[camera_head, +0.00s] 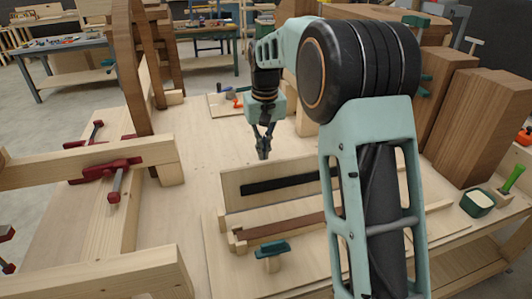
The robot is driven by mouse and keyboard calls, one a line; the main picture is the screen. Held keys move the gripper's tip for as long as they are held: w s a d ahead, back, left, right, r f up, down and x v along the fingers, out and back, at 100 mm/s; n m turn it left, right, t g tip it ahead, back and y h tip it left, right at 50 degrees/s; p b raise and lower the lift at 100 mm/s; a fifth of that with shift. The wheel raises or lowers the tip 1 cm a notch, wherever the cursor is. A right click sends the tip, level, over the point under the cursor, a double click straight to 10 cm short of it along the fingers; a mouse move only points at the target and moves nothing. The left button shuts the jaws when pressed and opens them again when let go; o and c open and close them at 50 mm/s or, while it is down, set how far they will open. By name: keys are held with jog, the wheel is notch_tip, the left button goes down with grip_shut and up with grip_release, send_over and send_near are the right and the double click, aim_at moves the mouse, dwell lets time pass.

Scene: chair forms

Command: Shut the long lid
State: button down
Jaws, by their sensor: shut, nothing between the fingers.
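A long, shallow pale-wood box (240,239) lies on the workbench, with brown visible along its length. Its long lid (235,196) stands up along the far side, open, with a black strip (262,187) on its near face. My arm hides the right part of the lid and box. My gripper (263,154) points down, shut and empty. It appears just above the lid's top edge in the picture, towards the left half. I see no clear contact, and I cannot tell how far behind the lid it is.
A teal-topped wooden tool (271,249) stands in front of the box. Wooden frames with red clamps (113,167) are at left. Tall brown blocks (476,125) and a small green-rimmed container (477,204) are at right.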

jog(key=shift+s+d+r, duration=0.15)
jog(key=shift+s+r, duration=0.1)
jog(key=shift+s, duration=0.5)
jog(key=shift+s+d+r, duration=0.15)
jog(key=shift+s+r, duration=0.1)
jog(key=shift+s, duration=0.5)
jog(key=shift+s+b, duration=0.1)
jog(key=shift+b, duration=0.25)
